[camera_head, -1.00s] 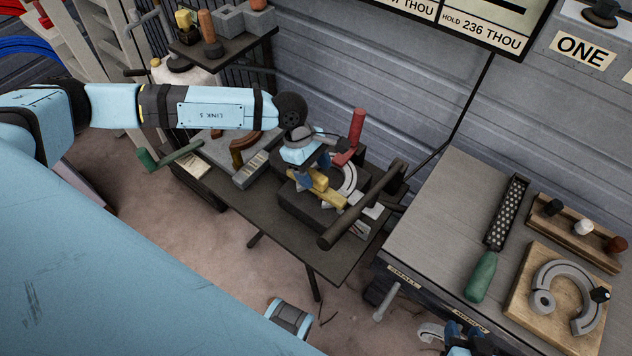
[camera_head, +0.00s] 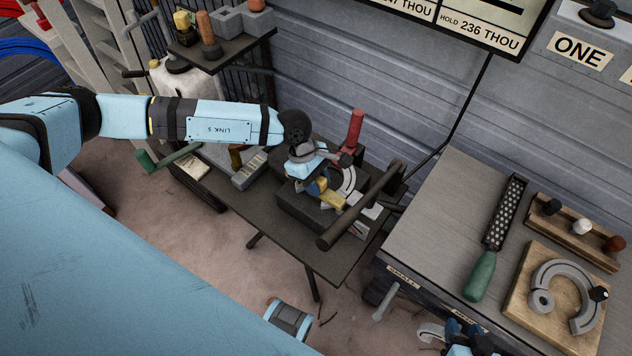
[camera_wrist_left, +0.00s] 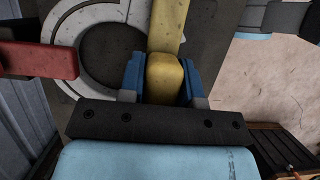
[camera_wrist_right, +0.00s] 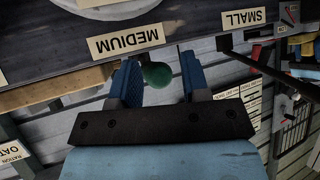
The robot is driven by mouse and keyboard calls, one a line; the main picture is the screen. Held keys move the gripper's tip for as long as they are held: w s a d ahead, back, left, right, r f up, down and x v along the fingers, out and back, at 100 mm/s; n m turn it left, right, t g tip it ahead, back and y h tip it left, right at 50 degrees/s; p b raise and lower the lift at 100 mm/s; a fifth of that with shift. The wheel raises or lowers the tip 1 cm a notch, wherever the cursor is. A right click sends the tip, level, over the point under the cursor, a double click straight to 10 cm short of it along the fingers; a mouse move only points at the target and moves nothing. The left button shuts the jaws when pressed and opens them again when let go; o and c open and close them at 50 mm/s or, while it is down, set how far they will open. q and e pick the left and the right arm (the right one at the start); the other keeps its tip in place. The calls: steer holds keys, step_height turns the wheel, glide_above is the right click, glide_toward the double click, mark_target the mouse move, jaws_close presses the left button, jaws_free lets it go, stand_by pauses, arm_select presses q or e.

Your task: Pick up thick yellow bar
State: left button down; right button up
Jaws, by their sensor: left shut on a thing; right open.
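The thick yellow bar (camera_wrist_left: 165,75) is between the blue fingers of my left gripper (camera_wrist_left: 163,80), which is shut on it in the left wrist view. A second yellow length (camera_wrist_left: 168,25) extends beyond it; I cannot tell whether it is the same piece. In the head view, yellow (camera_head: 333,199) shows beside my left gripper (camera_head: 317,185), just above the dark block (camera_head: 300,207) on the small table. The gripper hides part of the bar. My right gripper (camera_wrist_right: 160,85) is open and empty, near the bench edge, and shows at the bottom of the head view (camera_head: 470,342).
A red-handled tool (camera_head: 354,130) and a dark horizontal bar (camera_head: 360,205) stand close to my left gripper. A grey curved piece (camera_head: 347,182) lies beside it.

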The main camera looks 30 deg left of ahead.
arm_select(q)
step_height(320, 180, up, 20)
stand_by(0.5)
steer(key=c, duration=1.7)
jaws_free()
jaws_close()
